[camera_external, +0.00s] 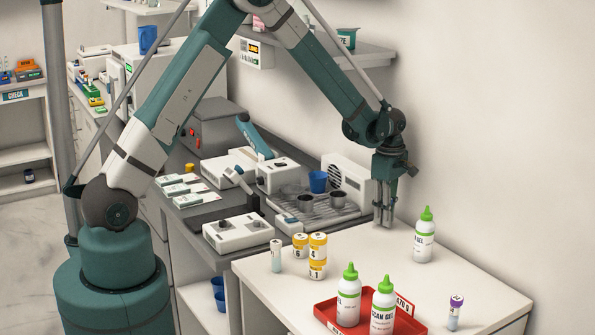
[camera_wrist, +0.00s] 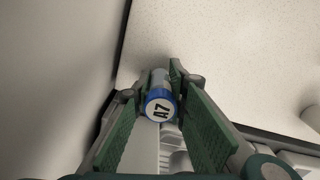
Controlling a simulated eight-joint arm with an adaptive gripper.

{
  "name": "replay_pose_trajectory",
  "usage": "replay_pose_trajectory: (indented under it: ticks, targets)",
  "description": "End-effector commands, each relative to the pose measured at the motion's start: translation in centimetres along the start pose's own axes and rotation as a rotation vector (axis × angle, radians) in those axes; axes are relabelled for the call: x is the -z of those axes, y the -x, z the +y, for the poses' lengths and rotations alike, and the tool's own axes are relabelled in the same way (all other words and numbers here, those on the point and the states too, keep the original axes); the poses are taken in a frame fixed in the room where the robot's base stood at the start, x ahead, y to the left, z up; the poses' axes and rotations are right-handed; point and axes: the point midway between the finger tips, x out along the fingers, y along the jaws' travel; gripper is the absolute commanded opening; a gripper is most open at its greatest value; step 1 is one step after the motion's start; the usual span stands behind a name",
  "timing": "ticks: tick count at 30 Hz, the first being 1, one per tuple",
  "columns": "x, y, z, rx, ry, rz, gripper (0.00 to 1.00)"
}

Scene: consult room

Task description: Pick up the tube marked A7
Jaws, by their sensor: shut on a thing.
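The tube marked A7 (camera_wrist: 159,106) shows end-on in the wrist view, with a blue cap and a white disc lettered A7. My gripper (camera_wrist: 154,88) is shut on it, one green finger on each side. In the external view my gripper (camera_external: 383,217) points straight down at the back left edge of the white table. The tube is hard to make out between the fingers there. I cannot tell whether its lower end touches the table.
A green-tipped bottle (camera_external: 424,236) stands right of my gripper. Yellow-capped containers (camera_external: 317,257) and a pale tube (camera_external: 276,255) stand front left. A red tray (camera_external: 408,324) with two gel bottles and a purple-capped tube (camera_external: 455,312) are nearer the front. The table's middle is clear.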

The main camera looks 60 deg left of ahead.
Motion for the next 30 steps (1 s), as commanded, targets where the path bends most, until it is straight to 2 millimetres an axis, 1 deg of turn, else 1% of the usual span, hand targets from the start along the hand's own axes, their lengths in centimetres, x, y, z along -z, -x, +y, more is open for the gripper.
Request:
replay_pose_trajectory:
  ticks: [8, 13, 27, 30]
  targets:
    - [0.0, 0.2, -0.1, 0.0, 0.0, 0.0, 0.08]
    - [0.1, 0.8, -0.4, 0.0, 0.0, 0.0, 0.08]
    - [0.1, 6.3, -0.4, 0.0, 0.0, 0.0, 0.08]
    - [0.2, 7.1, -0.7, 0.0, 0.0, 0.0, 0.08]
